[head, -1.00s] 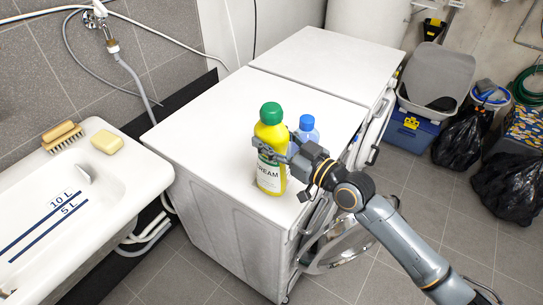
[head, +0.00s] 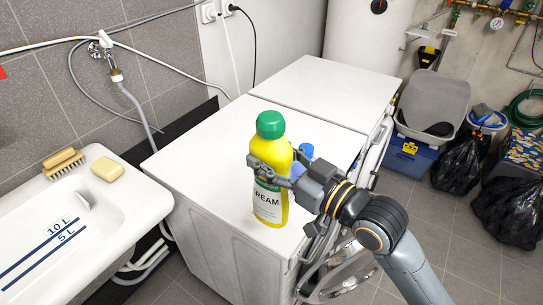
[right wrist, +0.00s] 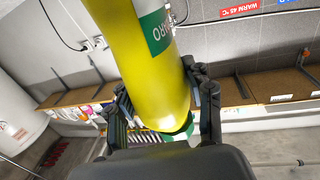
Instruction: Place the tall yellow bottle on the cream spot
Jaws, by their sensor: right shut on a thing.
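The tall yellow bottle (head: 269,150) has a green cap and a label ending in "REAM". My right gripper (head: 272,170) is shut around its middle and holds it upright, apparently above the front part of the white washing machine top (head: 205,150). In the right wrist view the yellow bottle (right wrist: 150,60) fills the space between the dark fingers of my right gripper (right wrist: 165,100). A bottle with a blue cap (head: 307,151) stands behind, mostly hidden by the gripper. I cannot make out a cream spot in either view. My left gripper is not in view.
A white sink (head: 140,205) with a brush (head: 63,163) and a pale yellow sponge (head: 107,168) is at the left. A second white appliance top (head: 330,85) behind is bare. The machine's round door (head: 345,275) hangs open below my right arm.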

